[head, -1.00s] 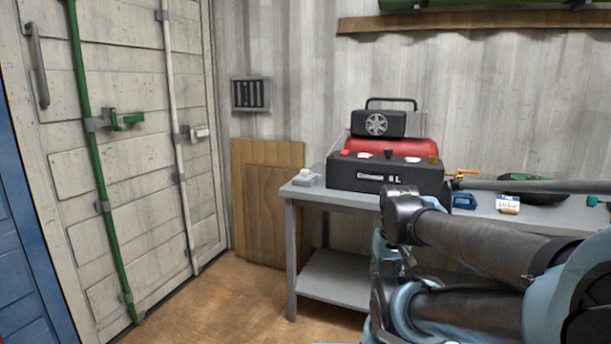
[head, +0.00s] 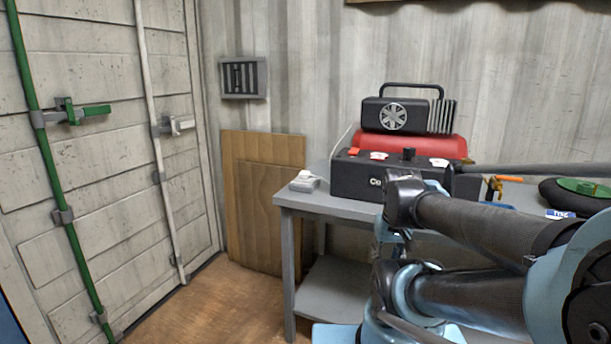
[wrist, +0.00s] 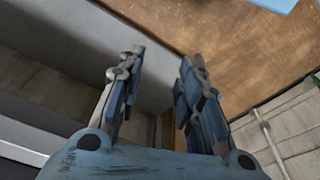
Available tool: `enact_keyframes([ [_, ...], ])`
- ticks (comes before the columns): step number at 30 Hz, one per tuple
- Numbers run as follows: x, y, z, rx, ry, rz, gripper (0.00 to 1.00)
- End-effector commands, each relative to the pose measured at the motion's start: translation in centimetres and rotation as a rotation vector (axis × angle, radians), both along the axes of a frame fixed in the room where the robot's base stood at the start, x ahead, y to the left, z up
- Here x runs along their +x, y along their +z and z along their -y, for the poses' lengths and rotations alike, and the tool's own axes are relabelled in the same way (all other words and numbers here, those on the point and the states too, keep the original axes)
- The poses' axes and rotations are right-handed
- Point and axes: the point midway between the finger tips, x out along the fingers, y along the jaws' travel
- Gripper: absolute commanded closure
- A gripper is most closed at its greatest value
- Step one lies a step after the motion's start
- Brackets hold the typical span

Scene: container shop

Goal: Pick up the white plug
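A small white plug (head: 305,175) sits on a light grey block at the left end of the grey workbench (head: 325,205) in the head view. My gripper (wrist: 160,68) shows in the wrist view with its two fingers apart and nothing between them. It points down toward the wood floor and a grey surface. The plug is not in the wrist view. In the head view my arm is folded at the lower right, and my fingers are too hidden there to place against the plug.
A black and red compressor (head: 410,145) stands on the bench just right of the plug. A round black and green object (head: 585,195) lies further right. A wooden panel (head: 262,205) leans on the wall left of the bench. The floor (head: 215,305) in front of the panel is clear.

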Motion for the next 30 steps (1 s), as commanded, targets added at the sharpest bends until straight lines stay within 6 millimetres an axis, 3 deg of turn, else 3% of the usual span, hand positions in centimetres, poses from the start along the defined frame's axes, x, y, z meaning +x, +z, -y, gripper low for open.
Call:
enact_keyframes([
  [9, 0.0, 0.0, 0.0, 0.0, 0.0, 0.0, 0.67],
  [12, -0.5, 0.4, 0.0, 0.001, 0.003, 0.009, 0.47],
  [16, 0.2, 1.9, -0.4, 0.005, 0.04, 0.012, 0.47],
  [20, 2.7, 5.0, -1.3, 0.016, 0.126, 0.012, 0.47],
  [30, 12.3, 14.6, -5.0, 0.055, 0.443, 0.03, 0.47],
])
